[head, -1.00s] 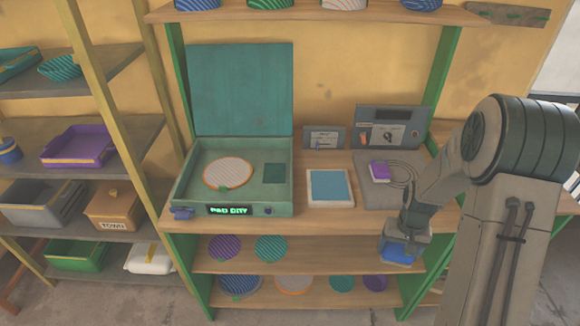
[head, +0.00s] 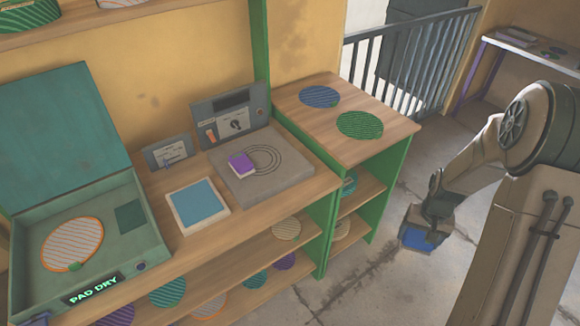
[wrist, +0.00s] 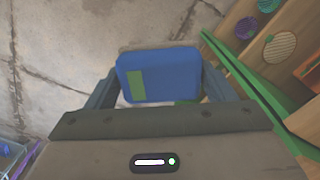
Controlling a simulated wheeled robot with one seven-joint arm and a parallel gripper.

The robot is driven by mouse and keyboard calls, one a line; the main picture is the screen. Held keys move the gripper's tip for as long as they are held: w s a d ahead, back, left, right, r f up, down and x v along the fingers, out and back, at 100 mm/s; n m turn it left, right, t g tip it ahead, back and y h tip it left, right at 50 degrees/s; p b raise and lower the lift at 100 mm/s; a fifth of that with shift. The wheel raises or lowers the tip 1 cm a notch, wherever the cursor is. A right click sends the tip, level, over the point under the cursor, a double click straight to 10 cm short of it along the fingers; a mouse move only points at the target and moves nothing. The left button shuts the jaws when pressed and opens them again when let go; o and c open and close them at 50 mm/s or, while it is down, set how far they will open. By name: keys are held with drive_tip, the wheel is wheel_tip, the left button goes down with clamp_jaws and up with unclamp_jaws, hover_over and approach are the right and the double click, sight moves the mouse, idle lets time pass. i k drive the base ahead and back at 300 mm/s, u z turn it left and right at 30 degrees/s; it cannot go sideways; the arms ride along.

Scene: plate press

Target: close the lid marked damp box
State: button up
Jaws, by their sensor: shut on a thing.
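The damp box is not labelled as such in any view. A green box with a raised lid (head: 62,130) stands open at the left in the head view; its display reads "PAD DRY" (head: 92,289). A striped, orange-rimmed disc (head: 72,244) lies inside it. My gripper (head: 424,232) is over the floor to the right of the bench. It is shut on a blue block (wrist: 158,76) with a green patch, held between both fingers in the wrist view. The block also shows below my gripper in the head view (head: 417,239).
A blue-topped pad (head: 198,206) and a grey plate (head: 262,165) with a purple block (head: 241,164) are on the bench. A side shelf (head: 345,120) bears a blue disc and a green disc. A railing (head: 410,60) stands behind.

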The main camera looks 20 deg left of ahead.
sight(132, 216)
drive_tip(key=z, duration=1.2)
drive_tip(key=k, duration=1.85)
drive_tip(key=u, duration=1.35)
